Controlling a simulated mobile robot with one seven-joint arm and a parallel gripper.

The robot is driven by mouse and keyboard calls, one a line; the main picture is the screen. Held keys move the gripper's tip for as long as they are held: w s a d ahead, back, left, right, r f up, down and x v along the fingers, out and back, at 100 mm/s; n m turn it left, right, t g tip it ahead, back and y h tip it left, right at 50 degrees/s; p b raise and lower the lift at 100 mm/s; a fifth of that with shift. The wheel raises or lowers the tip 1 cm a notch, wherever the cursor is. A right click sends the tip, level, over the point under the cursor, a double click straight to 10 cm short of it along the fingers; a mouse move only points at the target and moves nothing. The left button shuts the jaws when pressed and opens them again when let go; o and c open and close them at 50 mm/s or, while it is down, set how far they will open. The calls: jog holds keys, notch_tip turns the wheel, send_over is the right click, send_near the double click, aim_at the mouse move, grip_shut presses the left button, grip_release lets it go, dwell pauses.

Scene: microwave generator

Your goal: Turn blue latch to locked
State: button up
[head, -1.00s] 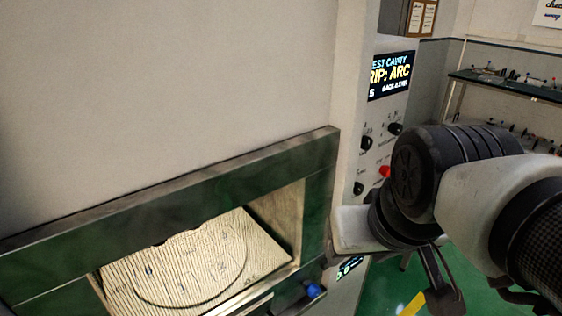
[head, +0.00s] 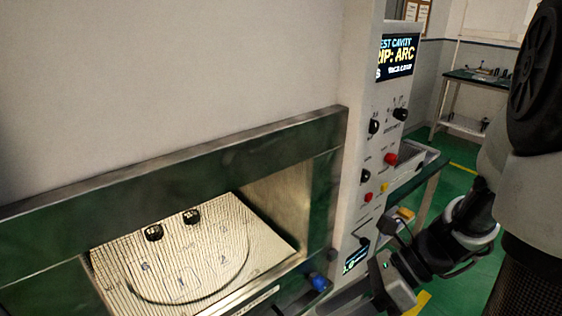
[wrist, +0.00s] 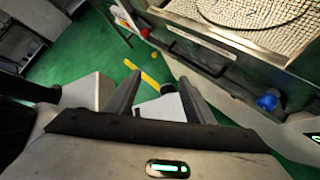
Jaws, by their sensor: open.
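The blue latch (head: 319,283) is a small blue knob on the lower right of the green cavity frame in the head view. It also shows in the wrist view (wrist: 267,102), right of my gripper and apart from it. My gripper (wrist: 161,83) is open, with its two fingers spread and nothing between them. In the head view my gripper is low at the right, to the right of the latch; its fingertips are hard to make out there. The latch's exact turn angle is too small to tell.
The cavity (head: 279,215) is open at the front, with a ribbed floor plate (head: 230,235) carrying two black knobs. A control panel (head: 372,150) with black, red and yellow knobs stands right of it. Green floor (wrist: 75,58) is free below. A bench (head: 480,80) stands far back.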

jog(key=w+d+f+m+t+y+b, duration=0.25)
jog(key=f+m, duration=0.25)
jog(key=m, duration=0.4)
jog(key=w+d+f+m+t+y+b, duration=0.2)
jog(key=d+f+m+t, duration=0.15)
jog(key=f+m, duration=0.4)
jog(key=m+t+h+b, duration=0.35)
jog(key=m+t, duration=0.65)
jog(key=m, duration=1)
send_near(324, 287)
jog(key=shift+n+h, duration=0.25)
jog(key=shift+h, duration=0.15)
jog(key=b+x, duration=0.1)
jog(key=x, duration=1)
jog(key=shift+s+a+r+b, duration=0.15)
jog(key=shift+r+b, duration=0.1)
jog(key=shift+b, duration=0.15)
jog(key=c, duration=1)
